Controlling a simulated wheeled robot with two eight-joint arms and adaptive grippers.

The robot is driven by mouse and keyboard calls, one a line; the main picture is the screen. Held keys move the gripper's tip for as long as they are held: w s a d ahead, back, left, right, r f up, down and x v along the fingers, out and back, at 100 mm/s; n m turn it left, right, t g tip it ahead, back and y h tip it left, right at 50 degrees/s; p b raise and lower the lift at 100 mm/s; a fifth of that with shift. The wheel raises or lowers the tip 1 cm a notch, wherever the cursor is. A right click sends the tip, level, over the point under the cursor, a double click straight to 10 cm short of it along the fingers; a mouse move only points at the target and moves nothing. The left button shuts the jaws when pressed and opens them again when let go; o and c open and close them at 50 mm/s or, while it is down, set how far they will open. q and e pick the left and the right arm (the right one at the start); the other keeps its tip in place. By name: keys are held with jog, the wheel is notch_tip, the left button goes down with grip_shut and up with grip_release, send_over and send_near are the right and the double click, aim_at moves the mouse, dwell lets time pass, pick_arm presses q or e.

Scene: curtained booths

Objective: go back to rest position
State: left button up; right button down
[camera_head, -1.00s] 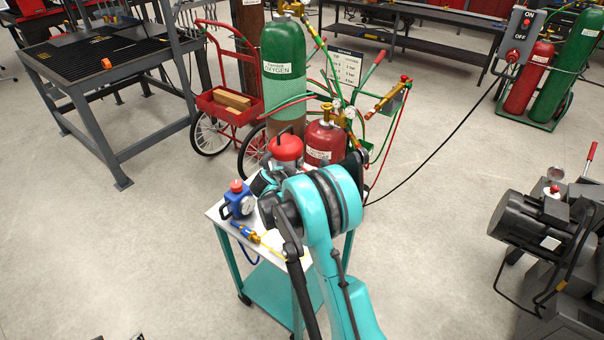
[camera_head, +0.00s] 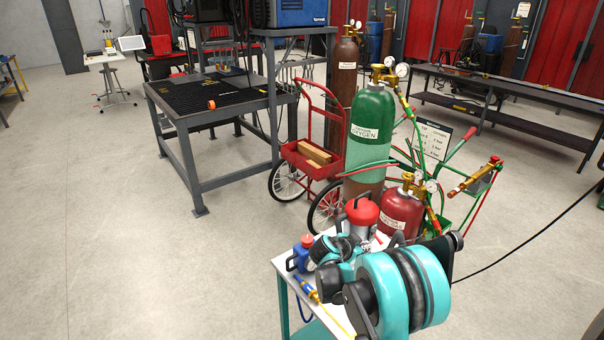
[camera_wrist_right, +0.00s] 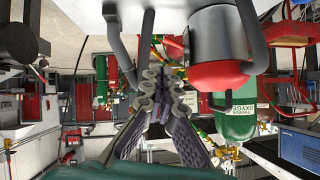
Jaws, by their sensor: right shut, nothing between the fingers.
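My right arm reaches in from the bottom right of the head view over a small teal cart with a light top (camera_head: 283,265). Its teal joints hide much of the cart, and its fingertips are not clear there. In the right wrist view my right gripper (camera_wrist_right: 165,88) has its dark fingers together, with nothing between them. A red and grey canister (camera_head: 361,214) stands on the cart just beyond the arm; it also shows close beside the fingers in the right wrist view (camera_wrist_right: 222,75). My left gripper is in neither view.
A blue device with a red top (camera_head: 301,255) and a blue-yellow tool (camera_head: 306,287) lie on the cart. Behind stand a green oxygen cylinder (camera_head: 370,140), a red cylinder (camera_head: 400,213) and a red trolley (camera_head: 311,165). A dark metal table (camera_head: 215,172) is further left. Floor at left is clear.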

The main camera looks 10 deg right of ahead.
jog(key=s+a+r+n+y, duration=0.3)
jog(key=s+a+r+n, duration=0.15)
jog(key=s, duration=0.25)
jog(key=s+a+r+n+y, duration=0.25)
jog(key=s+a+r, duration=0.2)
jog(key=s, duration=0.25)
jog(key=s+a+n+y, duration=0.2)
jog(key=s+a+n, duration=0.2)
jog(key=s, duration=0.4)
jog(key=s+a+f+n+t+y, duration=0.1)
jog(key=s+a+n+y, duration=0.1)
jog(key=s+a, duration=0.5)
jog(key=shift+s+n, duration=0.6)
jog(key=shift+n, duration=0.3)
